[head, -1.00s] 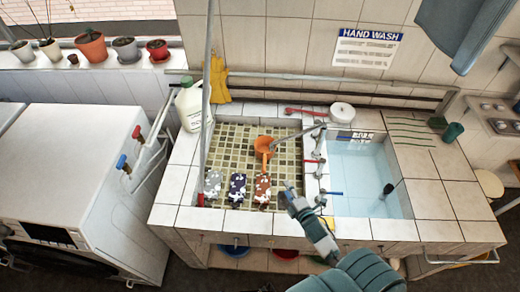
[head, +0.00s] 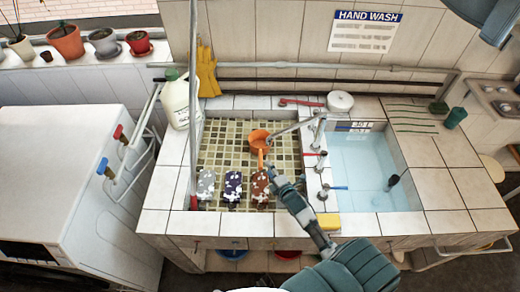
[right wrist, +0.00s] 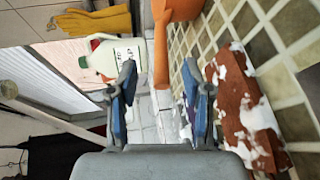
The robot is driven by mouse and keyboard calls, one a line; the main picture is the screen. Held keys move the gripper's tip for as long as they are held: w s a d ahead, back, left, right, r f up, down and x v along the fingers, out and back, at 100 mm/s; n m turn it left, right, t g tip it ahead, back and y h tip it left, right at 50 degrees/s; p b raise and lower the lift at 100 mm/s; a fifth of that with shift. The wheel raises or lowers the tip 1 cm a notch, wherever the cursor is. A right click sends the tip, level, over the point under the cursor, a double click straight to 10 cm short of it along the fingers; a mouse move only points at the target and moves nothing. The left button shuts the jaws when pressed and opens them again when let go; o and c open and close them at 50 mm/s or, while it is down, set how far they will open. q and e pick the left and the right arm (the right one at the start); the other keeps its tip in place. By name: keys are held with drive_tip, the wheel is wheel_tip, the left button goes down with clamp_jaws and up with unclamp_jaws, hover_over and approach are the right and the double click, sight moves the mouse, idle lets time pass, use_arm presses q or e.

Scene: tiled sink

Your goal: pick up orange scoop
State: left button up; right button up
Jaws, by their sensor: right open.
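The orange scoop (head: 258,137) lies in the left, tiled basin, its cup near the tap and its handle pointing toward the front. My right gripper (head: 269,171) is over this basin at the front end of the handle. In the right wrist view, the scoop handle (right wrist: 161,62) lies between the two spread fingers of my right gripper (right wrist: 158,80), with gaps visible on both sides. The jaws are open and not closed on it. My left gripper does not show.
A foamy red-brown block (head: 259,187), a dark purple block (head: 233,187) and a grey block (head: 206,185) lie along the basin's front. A metal tap (head: 290,128) reaches over the basin. A white jug (head: 182,104) stands at the left rim; the right basin (head: 360,175) holds water.

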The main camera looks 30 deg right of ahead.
sight(261, 159)
drive_tip(key=x, duration=0.8)
drive_tip(key=shift+w+f, duration=0.25)
drive_tip(key=shift+s+d+r, duration=0.1)
drive_tip(key=shift+c, duration=0.5)
clamp_jaws()
